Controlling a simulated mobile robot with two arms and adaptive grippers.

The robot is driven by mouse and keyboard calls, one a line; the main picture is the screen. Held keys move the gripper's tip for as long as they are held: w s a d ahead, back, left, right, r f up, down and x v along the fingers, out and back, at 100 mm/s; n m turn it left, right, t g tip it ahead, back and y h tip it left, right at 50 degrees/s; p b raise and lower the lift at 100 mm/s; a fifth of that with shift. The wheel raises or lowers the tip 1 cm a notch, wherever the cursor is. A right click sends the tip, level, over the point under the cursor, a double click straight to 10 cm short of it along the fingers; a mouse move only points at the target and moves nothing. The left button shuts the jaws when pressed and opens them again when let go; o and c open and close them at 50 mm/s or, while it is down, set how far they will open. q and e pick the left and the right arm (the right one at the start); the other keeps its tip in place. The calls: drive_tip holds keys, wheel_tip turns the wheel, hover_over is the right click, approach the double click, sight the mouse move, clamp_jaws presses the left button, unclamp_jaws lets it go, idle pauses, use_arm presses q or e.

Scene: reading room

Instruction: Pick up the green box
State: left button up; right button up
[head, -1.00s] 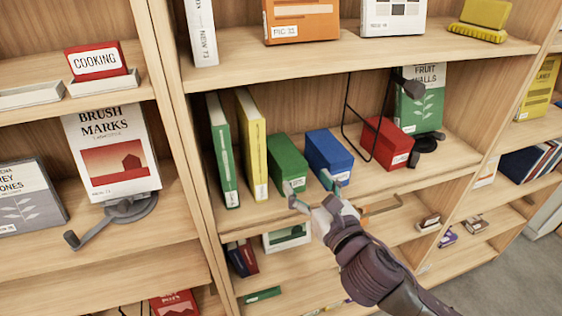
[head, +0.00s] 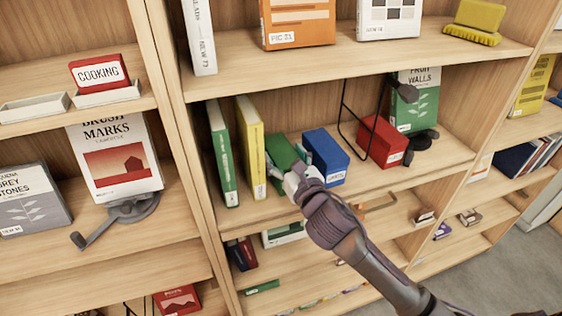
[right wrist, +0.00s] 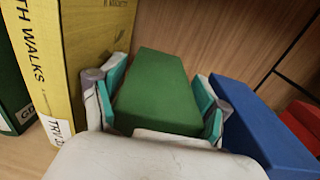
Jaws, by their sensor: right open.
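The green box (head: 281,152) stands on the middle shelf, between the yellow book (head: 251,148) on its left and the blue box (head: 325,157) on its right. My right gripper (head: 287,168) is at the box and hides its lower front in the head view. In the right wrist view the green box (right wrist: 154,90) lies between the two teal-padded fingers of the open gripper (right wrist: 160,108), one finger on each side. The right finger is in the narrow space beside the blue box (right wrist: 255,125); the left finger is beside the yellow book (right wrist: 78,60). My left gripper is not in view.
A red box (head: 381,141) and a black wire bookend (head: 352,115) stand right of the blue box. A green book (head: 222,155) stands left of the yellow one. The shelf above (head: 350,62) overhangs this compartment.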

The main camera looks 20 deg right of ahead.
drive_tip(key=c, duration=1)
drive_tip(key=shift+c, duration=0.9)
drive_tip(key=shift+d+r, duration=0.1)
drive_tip(key=shift+r, duration=0.05)
